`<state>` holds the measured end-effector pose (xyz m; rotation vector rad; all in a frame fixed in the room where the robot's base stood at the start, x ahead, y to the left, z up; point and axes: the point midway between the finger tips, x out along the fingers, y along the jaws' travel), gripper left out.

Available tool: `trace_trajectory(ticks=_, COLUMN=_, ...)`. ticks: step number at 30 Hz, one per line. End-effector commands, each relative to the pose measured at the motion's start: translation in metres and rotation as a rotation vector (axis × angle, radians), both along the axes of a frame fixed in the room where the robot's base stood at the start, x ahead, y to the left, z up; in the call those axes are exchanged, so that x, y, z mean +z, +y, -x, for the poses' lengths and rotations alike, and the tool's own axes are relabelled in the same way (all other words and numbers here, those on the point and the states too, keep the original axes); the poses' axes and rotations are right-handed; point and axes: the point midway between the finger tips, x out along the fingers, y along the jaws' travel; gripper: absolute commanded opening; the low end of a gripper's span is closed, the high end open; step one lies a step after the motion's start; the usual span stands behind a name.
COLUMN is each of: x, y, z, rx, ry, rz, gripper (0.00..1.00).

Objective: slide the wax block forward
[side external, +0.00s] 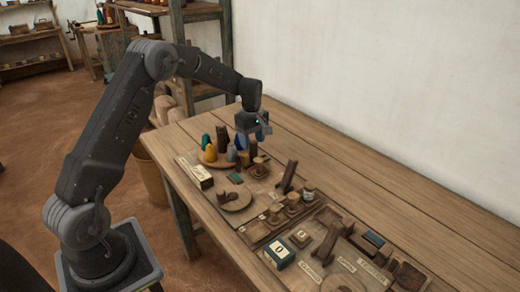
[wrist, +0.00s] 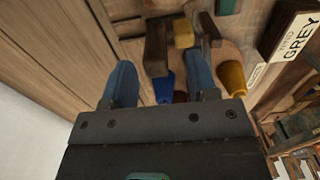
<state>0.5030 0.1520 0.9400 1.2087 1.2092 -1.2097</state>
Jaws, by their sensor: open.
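My gripper (side external: 252,132) is open above the far part of the wooden table, over the right side of the group of coloured cones. In the wrist view its two blue fingers (wrist: 160,80) are apart with nothing clearly held between them. A small amber-yellow block (wrist: 183,33), perhaps the wax block, shows beyond the fingertips beside dark brown wooden pieces (wrist: 157,45). I cannot tell for sure that it is the wax. A blue cone (wrist: 165,86) shows low between the fingers, partly hidden by the gripper body.
A yellow cone (side external: 210,154) and a teal cone (side external: 206,141) stand left of my gripper. A labelled box (side external: 201,177), a round wooden disc (side external: 235,200) and a crowded tray of small parts lie nearer. The table (side external: 345,175) is clear along the wall side.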

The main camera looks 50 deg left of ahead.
Motion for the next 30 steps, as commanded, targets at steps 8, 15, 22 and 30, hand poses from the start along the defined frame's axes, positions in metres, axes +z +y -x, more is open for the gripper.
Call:
trace_trajectory(ticks=8, x=0.025, y=0.000, z=0.000, rx=0.000, ry=-0.002, rz=-0.001, gripper=0.53)
trace_trajectory(ticks=15, x=0.039, y=0.000, z=0.000, rx=0.000, ry=-0.001, rz=0.000, gripper=0.53)
trace_trajectory(ticks=22, x=0.039, y=0.000, z=0.000, rx=0.000, ry=0.000, rz=0.000, gripper=0.53)
trace_trajectory(ticks=30, x=0.075, y=-0.023, z=0.012, rx=-0.122, ry=-0.041, rz=-0.018, gripper=0.53)
